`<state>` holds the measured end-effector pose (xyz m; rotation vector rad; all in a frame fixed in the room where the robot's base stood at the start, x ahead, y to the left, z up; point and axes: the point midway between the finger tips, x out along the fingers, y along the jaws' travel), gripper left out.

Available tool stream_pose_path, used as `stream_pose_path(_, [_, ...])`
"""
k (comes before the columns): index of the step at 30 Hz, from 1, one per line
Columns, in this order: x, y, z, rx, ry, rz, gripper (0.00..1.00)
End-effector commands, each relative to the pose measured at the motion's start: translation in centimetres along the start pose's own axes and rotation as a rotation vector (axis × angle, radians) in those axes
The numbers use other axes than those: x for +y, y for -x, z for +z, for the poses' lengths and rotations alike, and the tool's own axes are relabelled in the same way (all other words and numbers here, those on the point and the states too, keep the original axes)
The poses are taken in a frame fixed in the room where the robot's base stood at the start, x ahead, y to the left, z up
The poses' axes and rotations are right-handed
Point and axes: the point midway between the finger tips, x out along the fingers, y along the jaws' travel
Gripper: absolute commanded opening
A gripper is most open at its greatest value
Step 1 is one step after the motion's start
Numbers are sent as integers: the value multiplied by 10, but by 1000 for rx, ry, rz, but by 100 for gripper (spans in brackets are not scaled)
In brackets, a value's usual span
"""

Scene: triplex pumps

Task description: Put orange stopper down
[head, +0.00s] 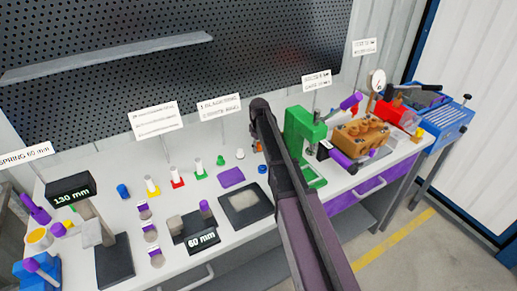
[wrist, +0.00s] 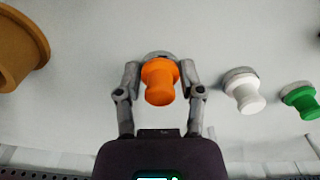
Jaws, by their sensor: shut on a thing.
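The orange stopper (wrist: 160,84) is between the two fingers of my gripper (wrist: 160,72) in the wrist view. The fingers are shut on it from both sides. A grey round part shows at its far end, against the pale table surface. I cannot tell whether it touches the table. In the head view, my dark arm hides most of the gripper. Only a small orange patch of the stopper (head: 257,147) shows beside the arm, near the back of the table.
A white stopper (wrist: 243,92) and a green stopper (wrist: 301,102) stand in a row to the right in the wrist view. A brown round part (wrist: 20,48) is at the left. In the head view, a green press (head: 300,135) stands just right of my arm.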

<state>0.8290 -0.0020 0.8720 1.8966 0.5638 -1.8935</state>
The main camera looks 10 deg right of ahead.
Motion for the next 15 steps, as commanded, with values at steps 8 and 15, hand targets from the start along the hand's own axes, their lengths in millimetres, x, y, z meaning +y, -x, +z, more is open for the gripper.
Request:
stream_pose_path(8, [0, -3, 0, 0, 0, 0, 5])
stream_pose_path(15, [0, -3, 0, 0, 0, 0, 84])
